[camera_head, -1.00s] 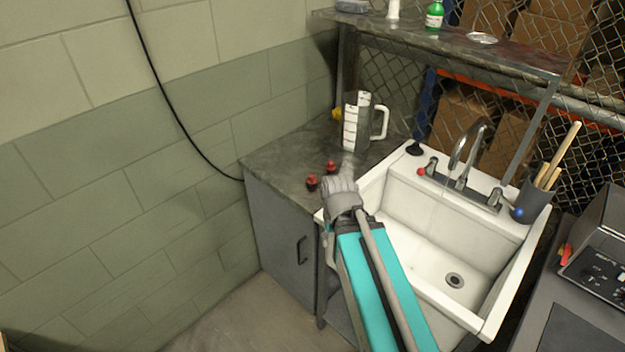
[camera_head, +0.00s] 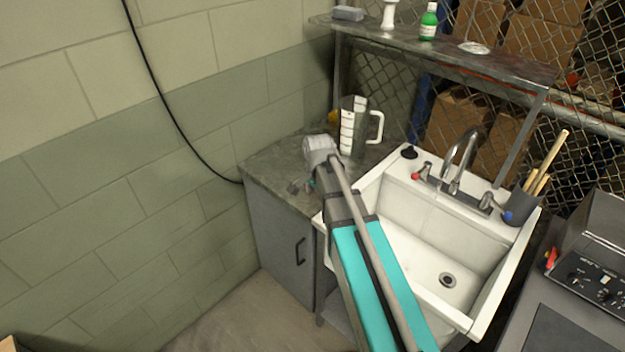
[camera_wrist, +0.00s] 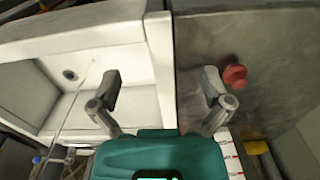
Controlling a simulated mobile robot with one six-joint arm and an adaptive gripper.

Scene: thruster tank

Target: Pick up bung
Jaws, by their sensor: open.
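One red bung-like piece (camera_wrist: 235,76) lies on the grey worktop (camera_wrist: 195,110) in the wrist view, just beyond the right finger. My gripper (camera_wrist: 160,86) is open and empty; its fingers straddle the seam between sink and worktop, and the red piece is outside the gap. A black stopper-like piece (camera_head: 409,152) sits on the sink's back left corner. I cannot tell for sure which piece is the bung.
A clear measuring jug (camera_head: 352,128) stands behind my gripper, with a yellow thing (camera_head: 333,116) beside it. The white sink (camera_head: 405,225) with its tap (camera_head: 464,155) adjoins on the right. A wall (camera_head: 150,190) bounds the left. A shelf (camera_head: 510,65) hangs above.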

